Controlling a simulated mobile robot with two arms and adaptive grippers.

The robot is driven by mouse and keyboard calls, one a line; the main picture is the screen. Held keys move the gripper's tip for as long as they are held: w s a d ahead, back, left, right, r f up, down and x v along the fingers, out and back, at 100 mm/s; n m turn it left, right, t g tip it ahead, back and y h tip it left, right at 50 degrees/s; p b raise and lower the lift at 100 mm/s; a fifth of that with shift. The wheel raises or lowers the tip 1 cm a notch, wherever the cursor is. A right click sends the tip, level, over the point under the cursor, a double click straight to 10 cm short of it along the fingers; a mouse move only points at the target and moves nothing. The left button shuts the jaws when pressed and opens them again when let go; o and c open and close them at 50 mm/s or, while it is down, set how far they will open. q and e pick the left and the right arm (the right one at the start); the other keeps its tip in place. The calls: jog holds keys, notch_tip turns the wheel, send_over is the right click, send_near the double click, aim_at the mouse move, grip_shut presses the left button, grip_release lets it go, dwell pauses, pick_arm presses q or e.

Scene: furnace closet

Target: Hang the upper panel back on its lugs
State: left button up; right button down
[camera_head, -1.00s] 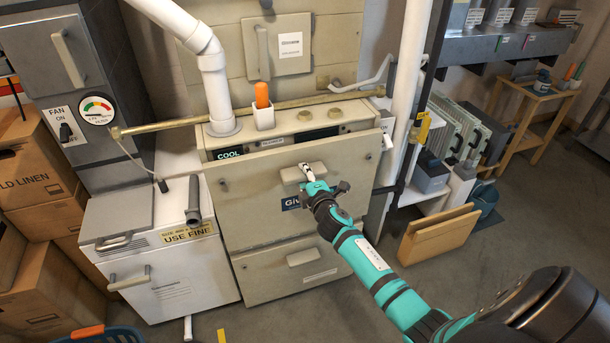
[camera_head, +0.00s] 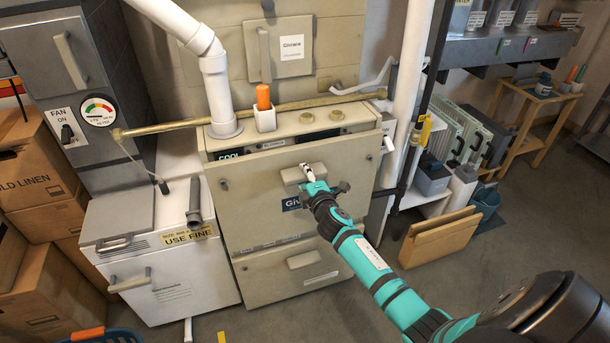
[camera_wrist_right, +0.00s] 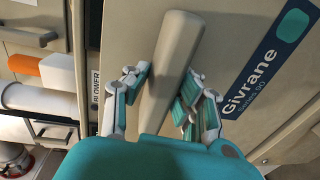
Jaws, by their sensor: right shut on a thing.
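The upper panel (camera_head: 254,197) is a beige sheet with a handle and a dark blue "Givrane" label, on the front of the furnace cabinet. It leans a little, and a dark gap shows along its top edge. My right gripper (camera_head: 308,178) is at the panel's handle. In the right wrist view the fingers of the right gripper (camera_wrist_right: 161,92) are on both sides of the handle (camera_wrist_right: 172,60), shut on it. The lugs cannot be made out behind the panel. My left gripper is not in view.
The lower panel (camera_head: 280,278) sits below. A white box (camera_head: 160,265) stands close on the left. Floor at right is partly clear.

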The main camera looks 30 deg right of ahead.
jog(key=shift+f+b, duration=0.9)
jog(key=shift+b, duration=0.2)
jog(key=c, duration=1.1)
grip_release()
jog(key=shift+o, duration=0.4)
jog(key=shift+s+f, duration=0.15)
jog(key=shift+f, duration=0.25)
jog(key=p+v, duration=0.2)
jog(key=v, duration=0.6)
jog(key=shift+r+p, duration=0.25)
jog(key=shift+p, duration=0.05)
